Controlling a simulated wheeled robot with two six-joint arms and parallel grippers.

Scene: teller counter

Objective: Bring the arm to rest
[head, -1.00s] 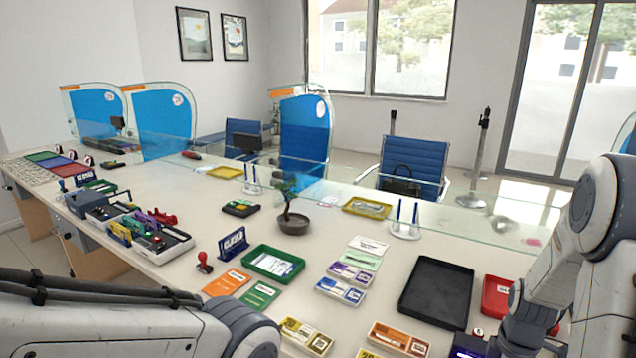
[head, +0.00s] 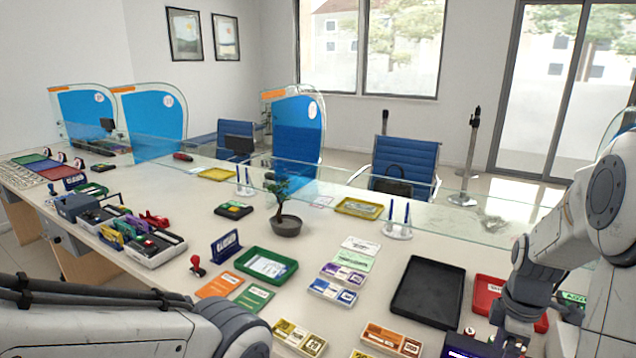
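My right arm comes in at the right edge of the head view, its forearm pointing down to a dark wrist (head: 522,310) over the counter beside the red tray (head: 486,292). The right gripper's fingertips are not clearly seen; the wrist and the bottom edge of the picture hide them. My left arm lies across the lower left corner, and its gripper is out of the picture. The counter (head: 330,232) is pale and spreads below both arms.
A black tray (head: 428,292) lies left of my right wrist. A green tray (head: 266,266), a potted bonsai (head: 286,224), a red stamp (head: 197,265) and small card boxes (head: 392,340) stand on the counter. A glass screen (head: 400,203) runs along its far side.

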